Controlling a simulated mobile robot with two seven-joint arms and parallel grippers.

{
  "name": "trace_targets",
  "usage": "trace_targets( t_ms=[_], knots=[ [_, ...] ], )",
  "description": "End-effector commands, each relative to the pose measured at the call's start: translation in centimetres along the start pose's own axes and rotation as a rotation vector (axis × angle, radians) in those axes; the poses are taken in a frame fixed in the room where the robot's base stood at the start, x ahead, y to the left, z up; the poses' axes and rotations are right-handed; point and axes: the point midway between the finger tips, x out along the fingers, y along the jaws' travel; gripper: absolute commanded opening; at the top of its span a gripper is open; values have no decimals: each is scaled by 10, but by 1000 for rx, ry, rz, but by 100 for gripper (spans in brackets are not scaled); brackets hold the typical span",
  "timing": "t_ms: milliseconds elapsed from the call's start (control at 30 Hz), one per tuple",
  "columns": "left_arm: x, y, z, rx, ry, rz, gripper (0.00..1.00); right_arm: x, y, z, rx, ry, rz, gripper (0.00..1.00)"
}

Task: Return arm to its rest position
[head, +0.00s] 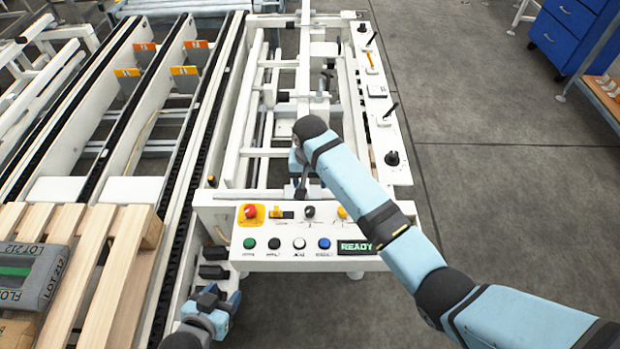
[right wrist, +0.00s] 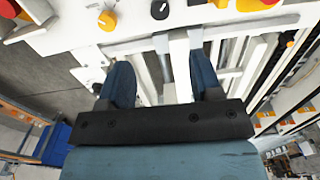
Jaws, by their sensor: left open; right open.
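My right arm reaches in from the lower right in the head view. Its gripper (head: 302,182) hangs over the machine frame just behind the control panel (head: 288,253), partly hidden by the wrist. In the right wrist view the right gripper (right wrist: 162,82) has its two blue fingers apart with nothing between them. The panel's black knob (right wrist: 160,10) and an orange knob (right wrist: 107,20) lie beyond the fingertips. My left gripper (head: 211,300) is low at the left of the panel, beside the conveyor; it is open, and its fingers are hard to make out.
The panel carries a red stop button (head: 250,211), several coloured buttons and a READY display (head: 356,246). A wooden pallet (head: 125,270) with a grey LOT 212 box (head: 30,275) is at the lower left. The floor (head: 490,190) at right is clear. A blue cabinet (head: 567,35) stands at the back right.

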Motion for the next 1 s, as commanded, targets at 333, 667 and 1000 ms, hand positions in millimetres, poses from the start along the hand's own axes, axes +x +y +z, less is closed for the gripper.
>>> trace_targets(
  t_ms=[333,667,1000],
  knots=[
    [0,0,0,-1,-1,0,53,0,0,0,0,0,0,59],
    [-2,0,-2,-1,0,0,53,40,12,27,-26,69,-101,59],
    [-6,-1,-9,0,3,-3,53,107,83,128,-89,443,-284,59]
  ],
)
